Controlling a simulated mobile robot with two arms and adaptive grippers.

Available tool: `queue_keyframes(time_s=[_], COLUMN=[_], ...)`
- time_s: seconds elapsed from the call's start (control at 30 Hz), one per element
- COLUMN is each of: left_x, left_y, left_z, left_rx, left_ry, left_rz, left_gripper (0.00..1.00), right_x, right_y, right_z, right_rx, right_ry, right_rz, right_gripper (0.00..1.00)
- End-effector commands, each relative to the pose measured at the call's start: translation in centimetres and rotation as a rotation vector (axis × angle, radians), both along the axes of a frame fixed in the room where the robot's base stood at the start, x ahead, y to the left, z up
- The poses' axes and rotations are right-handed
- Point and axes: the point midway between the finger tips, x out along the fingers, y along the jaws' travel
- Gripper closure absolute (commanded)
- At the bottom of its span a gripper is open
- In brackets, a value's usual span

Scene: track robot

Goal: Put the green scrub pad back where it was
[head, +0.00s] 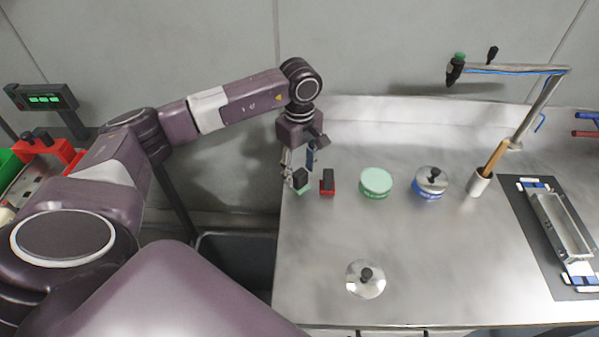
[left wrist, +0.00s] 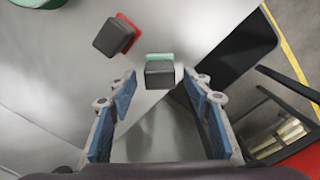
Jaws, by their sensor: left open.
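The green scrub pad (head: 303,191) has a black block-shaped grip on top and rests on the steel counter near its left edge. It also shows in the left wrist view (left wrist: 159,69), just beyond the fingertips and centred between them. My left gripper (head: 299,166) is open and empty, with its blue-lined fingers pointing down toward the pad. In the left wrist view the open fingers (left wrist: 160,91) stand on either side with a clear gap. In the head view the gripper partly covers the pad. My right gripper is not in view.
A red pad with a black grip (head: 327,186) sits close to the right of the green one. A green-lidded tub (head: 376,183), a blue tub (head: 430,185) and a loose metal lid (head: 366,279) stand further right. A dark sink (head: 235,262) lies left of the counter edge.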

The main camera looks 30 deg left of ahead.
Motion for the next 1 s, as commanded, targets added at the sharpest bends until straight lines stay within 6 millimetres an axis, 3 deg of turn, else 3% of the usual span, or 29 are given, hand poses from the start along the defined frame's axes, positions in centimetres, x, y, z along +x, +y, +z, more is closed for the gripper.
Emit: queue_keyframes(time_s=[0.3, 0.5, 0.7, 1.0], left_x=[0.1, 0.0, 0.0, 0.0], left_y=[0.0, 0.0, 0.0, 0.0], left_z=[6.7, 9.7, 10.8, 10.8], left_rx=[0.000, -0.001, 0.000, 0.000], left_ry=[-0.007, -0.003, -0.001, 0.000], left_rz=[0.000, -0.001, -0.001, -0.001], left_gripper=[0.54, 0.54, 0.54, 0.54], right_x=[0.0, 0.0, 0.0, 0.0], right_y=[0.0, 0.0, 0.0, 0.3], right_z=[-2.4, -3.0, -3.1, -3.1], right_rx=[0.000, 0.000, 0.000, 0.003], right_ry=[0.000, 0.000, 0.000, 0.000], right_rz=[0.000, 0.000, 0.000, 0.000], right_gripper=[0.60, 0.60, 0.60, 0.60])
